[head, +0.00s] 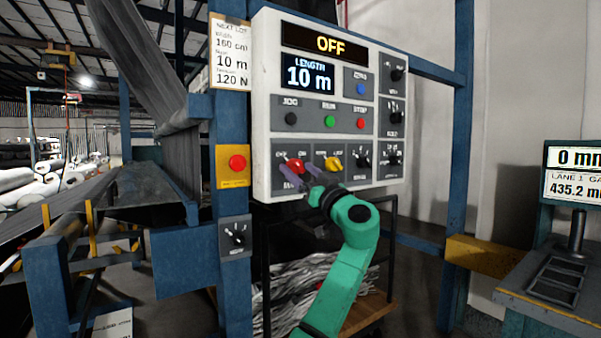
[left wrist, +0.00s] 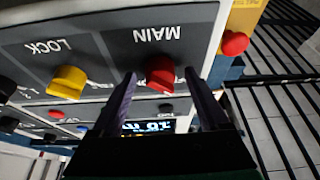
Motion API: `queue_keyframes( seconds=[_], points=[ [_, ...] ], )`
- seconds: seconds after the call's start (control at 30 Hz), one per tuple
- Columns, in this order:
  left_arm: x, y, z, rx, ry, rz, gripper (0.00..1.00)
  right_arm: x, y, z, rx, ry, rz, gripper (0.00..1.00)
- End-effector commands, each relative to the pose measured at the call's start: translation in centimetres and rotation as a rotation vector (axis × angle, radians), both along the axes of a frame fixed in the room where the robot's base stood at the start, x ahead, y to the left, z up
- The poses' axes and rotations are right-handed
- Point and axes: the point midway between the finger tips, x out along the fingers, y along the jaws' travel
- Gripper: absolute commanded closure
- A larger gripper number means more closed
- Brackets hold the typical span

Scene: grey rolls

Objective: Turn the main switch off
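The main switch is a red knob (head: 295,166) at the lower left of the white control panel (head: 262,110). In the left wrist view the red knob (left wrist: 160,76) shows under the label MAIN, upside down. The panel's top display (head: 330,44) reads OFF. My left gripper (head: 294,176) is at the knob, its two purple fingers apart. In the left wrist view its fingers (left wrist: 158,90) stand on either side of the knob, with gaps visible, so it is open. Part of the knob's face is hidden by the fingers in the head view. My right gripper is not in view.
A yellow LOCK knob (head: 333,164) sits right of the red one. A red emergency button (head: 237,163) on a yellow plate is to the left. A small rotary switch (head: 236,237) is below it. A bench (head: 560,280) stands at the right.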

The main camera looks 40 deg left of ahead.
Motion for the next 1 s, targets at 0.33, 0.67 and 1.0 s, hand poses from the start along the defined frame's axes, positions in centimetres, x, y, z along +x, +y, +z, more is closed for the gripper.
queue_keyframes(
  seconds=[0.33, 0.67, 1.0],
  points=[
    [-0.2, -1.1, -0.7, 0.000, 0.001, -0.001, 0.22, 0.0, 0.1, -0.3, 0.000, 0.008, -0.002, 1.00],
    [-2.6, -9.2, -4.3, 0.000, 0.002, -0.004, 0.22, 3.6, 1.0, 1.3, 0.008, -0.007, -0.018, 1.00],
    [-3.8, -12.9, -5.6, 0.000, 0.001, 0.000, 0.22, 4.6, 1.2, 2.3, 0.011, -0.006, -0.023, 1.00]
  ],
)
